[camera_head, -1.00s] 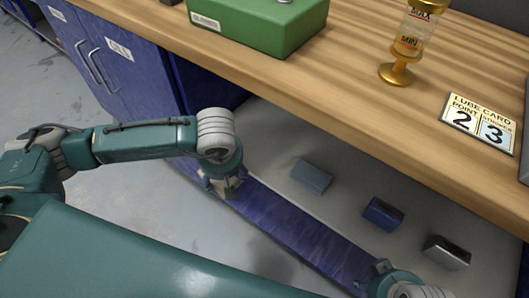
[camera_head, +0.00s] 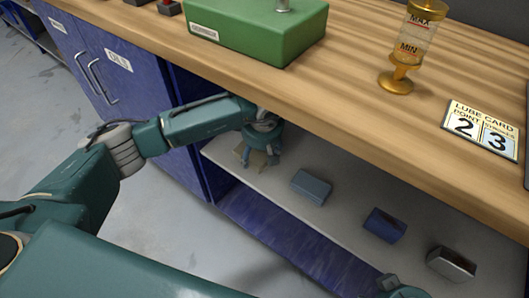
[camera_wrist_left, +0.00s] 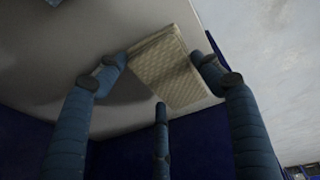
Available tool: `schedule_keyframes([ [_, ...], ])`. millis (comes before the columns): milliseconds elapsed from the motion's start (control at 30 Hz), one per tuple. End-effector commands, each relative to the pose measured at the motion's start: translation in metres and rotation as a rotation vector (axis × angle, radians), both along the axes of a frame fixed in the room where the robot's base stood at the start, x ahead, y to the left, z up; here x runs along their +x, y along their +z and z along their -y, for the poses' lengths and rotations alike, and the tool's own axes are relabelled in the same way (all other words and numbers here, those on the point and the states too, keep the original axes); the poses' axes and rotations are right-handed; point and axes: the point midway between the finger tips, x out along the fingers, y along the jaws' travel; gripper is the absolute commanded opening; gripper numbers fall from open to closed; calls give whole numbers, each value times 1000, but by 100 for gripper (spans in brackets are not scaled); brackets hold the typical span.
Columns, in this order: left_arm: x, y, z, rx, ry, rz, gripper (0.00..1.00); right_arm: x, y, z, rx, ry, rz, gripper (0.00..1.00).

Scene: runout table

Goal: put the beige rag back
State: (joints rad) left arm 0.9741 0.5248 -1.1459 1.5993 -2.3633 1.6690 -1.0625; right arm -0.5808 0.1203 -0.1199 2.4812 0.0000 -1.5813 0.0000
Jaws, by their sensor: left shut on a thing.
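The beige rag (camera_head: 252,157) is at the left end of the white shelf under the wooden bench top. My left gripper (camera_head: 259,155) reaches in over the shelf edge and is shut on the rag. In the left wrist view the quilted beige rag (camera_wrist_left: 165,65) sits between the fingers of the gripper (camera_wrist_left: 166,75). I cannot tell if the rag touches the shelf. Part of the right gripper (camera_head: 392,287) shows at the bottom edge of the head view; its fingers are not clear.
On the shelf (camera_head: 340,205), right of the rag, lie a grey-blue block (camera_head: 311,187), a dark blue block (camera_head: 385,225) and a silver-grey block (camera_head: 451,264). The bench top (camera_head: 350,95) overhangs the arm and holds a green box (camera_head: 257,30), a lubricator (camera_head: 410,45) and a lube card (camera_head: 481,130).

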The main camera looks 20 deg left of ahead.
Motion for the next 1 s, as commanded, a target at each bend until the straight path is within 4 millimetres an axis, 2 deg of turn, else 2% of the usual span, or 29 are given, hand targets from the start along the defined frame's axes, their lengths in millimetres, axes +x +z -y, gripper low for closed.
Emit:
schedule_keyframes([
  [333,32,-3,14,0,1,-1,46,0,-7,0,0,0,0,40],
  [400,29,-19,12,1,-1,-5,46,0,-10,0,0,0,0,40],
  [500,30,-29,12,1,0,-2,46,0,-11,0,0,1,-1,40],
  [767,30,-32,12,1,-1,-1,46,0,-11,0,0,1,-1,40],
  [800,29,-32,12,1,0,-2,74,0,-11,0,0,1,-1,40],
  [833,29,-32,12,1,0,-2,80,0,-11,0,0,1,0,40],
  [867,29,-32,12,1,0,-2,86,0,-11,0,0,1,0,40],
  [1000,30,-31,12,1,-1,-1,86,0,-11,0,0,1,0,40],
])
